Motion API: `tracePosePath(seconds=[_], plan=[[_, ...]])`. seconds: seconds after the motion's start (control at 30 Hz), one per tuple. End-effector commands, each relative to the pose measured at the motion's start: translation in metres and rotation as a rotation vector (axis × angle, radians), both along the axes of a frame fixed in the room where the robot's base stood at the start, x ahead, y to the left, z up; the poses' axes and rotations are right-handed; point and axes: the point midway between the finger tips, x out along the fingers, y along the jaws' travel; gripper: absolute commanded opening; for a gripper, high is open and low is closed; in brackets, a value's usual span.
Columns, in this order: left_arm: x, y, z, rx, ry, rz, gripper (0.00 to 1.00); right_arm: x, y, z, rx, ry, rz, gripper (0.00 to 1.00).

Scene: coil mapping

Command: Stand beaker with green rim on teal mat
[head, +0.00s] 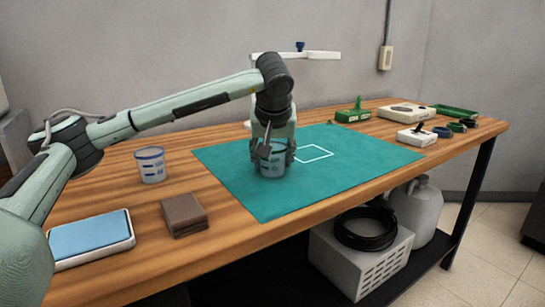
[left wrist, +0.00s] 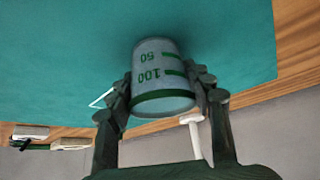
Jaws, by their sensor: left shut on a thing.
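The beaker with green rim (left wrist: 160,80) is clear with green markings of 50 and 100, as the left wrist view shows. In the head view the beaker (head: 271,164) is upright at the teal mat (head: 250,196), left of the white outlined square (head: 313,153). My left gripper (head: 273,152) is shut on it, one finger on each side; the left wrist view shows the gripper (left wrist: 165,98) around its rim end. I cannot tell whether the beaker's base touches the mat. My right gripper is not in view.
A beaker with blue markings (head: 150,165) stands left of the mat. Brown blocks (head: 184,214) and a blue-topped device (head: 91,238) lie near the front left. A white stand (head: 295,55) is behind my gripper. Several small devices sit at the right. The mat's right half is clear.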

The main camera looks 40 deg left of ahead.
Motion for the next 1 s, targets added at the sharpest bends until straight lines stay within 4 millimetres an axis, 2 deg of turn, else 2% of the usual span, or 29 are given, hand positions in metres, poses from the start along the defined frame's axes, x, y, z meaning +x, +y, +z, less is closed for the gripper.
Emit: tracePosePath(seconds=[0.03, 0.07, 0.2, 0.47, 0.57, 0.63, 0.73, 1.0], plan=[[0.000, 0.000, -0.003, 0.000, 0.000, 0.000, 0.22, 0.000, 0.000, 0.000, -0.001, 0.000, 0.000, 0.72], [0.000, 0.000, -0.001, 0.000, 0.000, 0.000, 0.54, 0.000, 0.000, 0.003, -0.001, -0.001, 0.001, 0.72], [0.000, 0.000, -0.001, 0.000, 0.000, 0.000, 0.72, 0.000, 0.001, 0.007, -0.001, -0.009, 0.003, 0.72], [0.000, 0.000, -0.001, 0.000, 0.000, 0.000, 0.72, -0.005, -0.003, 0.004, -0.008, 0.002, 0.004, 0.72], [0.000, 0.000, 0.003, 0.000, -0.001, -0.001, 0.72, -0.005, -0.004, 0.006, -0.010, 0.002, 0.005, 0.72], [-0.002, -0.002, 0.008, 0.000, -0.003, -0.001, 0.72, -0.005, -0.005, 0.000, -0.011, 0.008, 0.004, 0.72], [-0.009, -0.008, 0.023, -0.001, -0.006, -0.003, 0.72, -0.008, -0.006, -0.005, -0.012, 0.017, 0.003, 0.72], [-0.035, -0.027, 0.072, -0.001, -0.004, -0.003, 0.72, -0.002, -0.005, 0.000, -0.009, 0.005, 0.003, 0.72]])
